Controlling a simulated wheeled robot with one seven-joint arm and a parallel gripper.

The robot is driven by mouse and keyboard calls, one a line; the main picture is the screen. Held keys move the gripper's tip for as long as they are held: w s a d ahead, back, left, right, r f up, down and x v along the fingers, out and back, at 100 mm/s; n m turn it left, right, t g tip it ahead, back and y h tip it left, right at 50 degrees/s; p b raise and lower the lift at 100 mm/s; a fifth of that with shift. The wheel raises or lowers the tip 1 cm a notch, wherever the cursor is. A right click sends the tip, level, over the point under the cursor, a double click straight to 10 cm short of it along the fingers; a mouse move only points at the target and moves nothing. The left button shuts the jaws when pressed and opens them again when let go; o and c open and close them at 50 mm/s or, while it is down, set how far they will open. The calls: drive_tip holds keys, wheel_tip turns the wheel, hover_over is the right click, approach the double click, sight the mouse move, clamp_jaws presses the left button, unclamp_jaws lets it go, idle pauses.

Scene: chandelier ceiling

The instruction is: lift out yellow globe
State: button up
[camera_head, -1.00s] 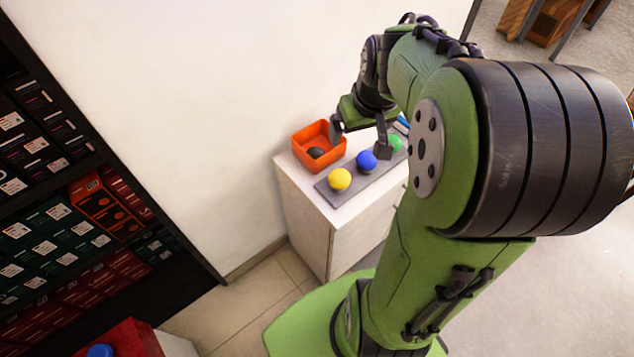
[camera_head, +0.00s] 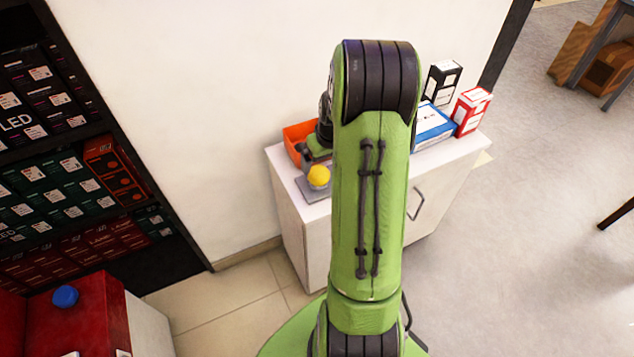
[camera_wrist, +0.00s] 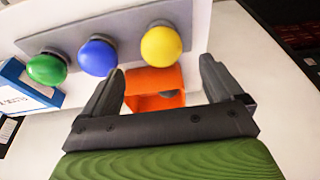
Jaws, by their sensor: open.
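The yellow globe (camera_head: 319,176) sits at the near left end of a grey strip (camera_head: 311,191) on the white cabinet. In the wrist view the yellow globe (camera_wrist: 161,44) is at the end of a row with a blue globe (camera_wrist: 97,56) and a green globe (camera_wrist: 46,68). My gripper (camera_wrist: 160,80) is open and empty, its fingers short of the yellow globe, which lies beyond the gap between them. An orange bin (camera_wrist: 155,84) shows between the fingers. In the head view my arm hides the blue and green globes and most of my gripper.
The orange bin (camera_head: 297,137) stands at the back left of the cabinet (camera_head: 310,247) against the wall. A blue-and-white box (camera_head: 434,124), a red box (camera_head: 471,111) and a black box (camera_head: 442,82) stand at its right end. A stocked shelf (camera_head: 60,180) is at left.

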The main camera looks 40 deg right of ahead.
sight(319, 171)
drive_tip(key=b+x, duration=0.2)
drive_tip(key=x, duration=0.6)
drive_tip(key=shift+w+a+f+b, duration=0.1)
drive_tip(key=shift+w+f+b, duration=0.05)
drive_tip(key=shift+f+b, duration=0.2)
drive_tip(key=shift+r, duration=0.2)
drive_tip(key=shift+c, duration=0.2)
drive_tip(key=c, duration=1)
